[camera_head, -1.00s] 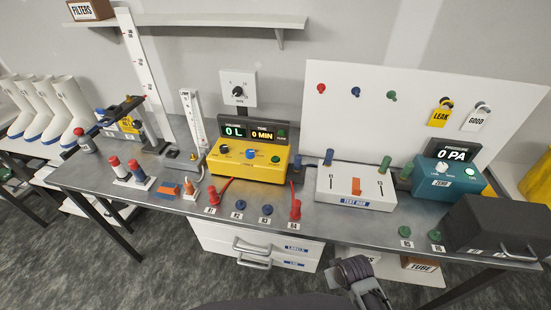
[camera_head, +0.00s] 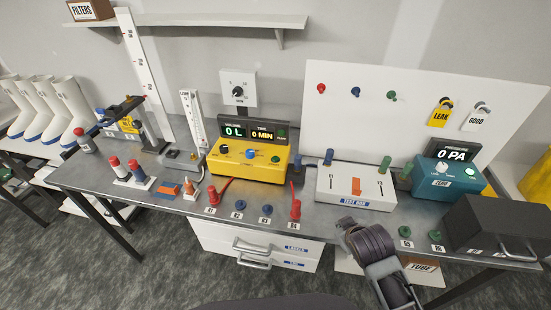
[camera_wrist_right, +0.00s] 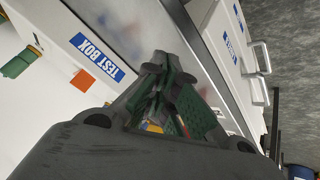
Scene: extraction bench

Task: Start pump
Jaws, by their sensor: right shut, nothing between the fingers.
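The yellow unit (camera_head: 240,171), which looks like the pump, stands in the middle of the bench. Its displays (camera_head: 248,133) read 0 L and 0 MIN. A blue knob (camera_head: 250,155) and a green button (camera_head: 275,160) are on its top, and a small green light or button (camera_head: 281,133) is beside the displays. My right gripper (camera_head: 346,224) is shut and empty at the bench's front edge, to the right of the yellow unit and in front of the white test box (camera_head: 350,203). Its closed fingertips (camera_wrist_right: 157,62) also show in the right wrist view. My left gripper is not in view.
Red and blue ports (camera_head: 267,210) line the front edge before the yellow unit. A teal gauge reading 0 PA (camera_head: 450,180) and a dark case (camera_head: 495,225) stand at the right. A wall dial (camera_head: 238,92) is behind the yellow unit.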

